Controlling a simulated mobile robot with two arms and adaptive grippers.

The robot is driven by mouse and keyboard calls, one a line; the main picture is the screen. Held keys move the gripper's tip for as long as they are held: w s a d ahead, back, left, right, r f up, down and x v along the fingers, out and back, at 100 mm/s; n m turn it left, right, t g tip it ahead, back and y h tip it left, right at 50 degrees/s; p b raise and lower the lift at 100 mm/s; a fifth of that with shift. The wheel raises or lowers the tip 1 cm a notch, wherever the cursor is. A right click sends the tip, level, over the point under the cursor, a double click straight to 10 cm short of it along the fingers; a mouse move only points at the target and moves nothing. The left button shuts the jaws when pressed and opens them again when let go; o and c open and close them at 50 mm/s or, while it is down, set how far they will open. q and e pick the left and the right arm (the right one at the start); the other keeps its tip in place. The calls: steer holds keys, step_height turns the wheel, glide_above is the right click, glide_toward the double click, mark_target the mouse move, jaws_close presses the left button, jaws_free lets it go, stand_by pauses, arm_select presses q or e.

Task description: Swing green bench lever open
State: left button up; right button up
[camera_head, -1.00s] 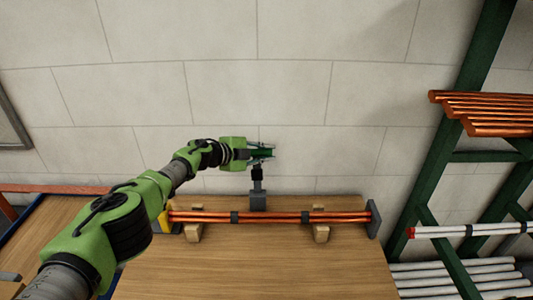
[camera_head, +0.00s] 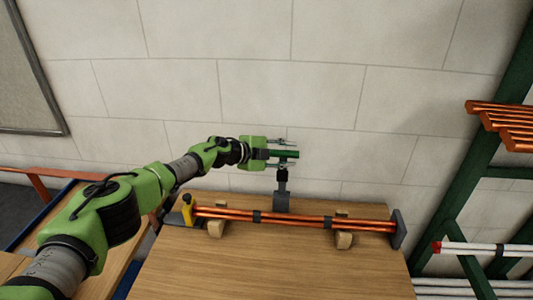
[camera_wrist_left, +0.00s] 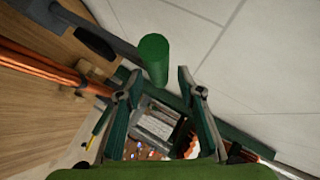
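The green lever handle (camera_head: 288,153) lies level at the top of a short dark upright stem (camera_head: 282,176). The stem stands on a grey block (camera_head: 281,202) at the back edge of the wooden bench. My left gripper (camera_head: 290,153) comes in from the left, its fingers spread above and below the handle with gaps visible. In the left wrist view the round green handle (camera_wrist_left: 154,58) shows near the tips of the open fingers (camera_wrist_left: 158,76), closer to the left finger. I cannot tell whether it touches one. My right gripper is not in view.
Copper pipes (camera_head: 300,217) rest on wooden blocks along the back of the bench (camera_head: 270,265). A yellow part (camera_head: 187,208) stands at their left end and a grey plate (camera_head: 398,229) at their right. A green rack (camera_head: 475,190) with pipes is at right. The wall (camera_head: 290,90) is close behind.

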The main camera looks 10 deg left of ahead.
arm_select(q)
steer(key=v, duration=0.9)
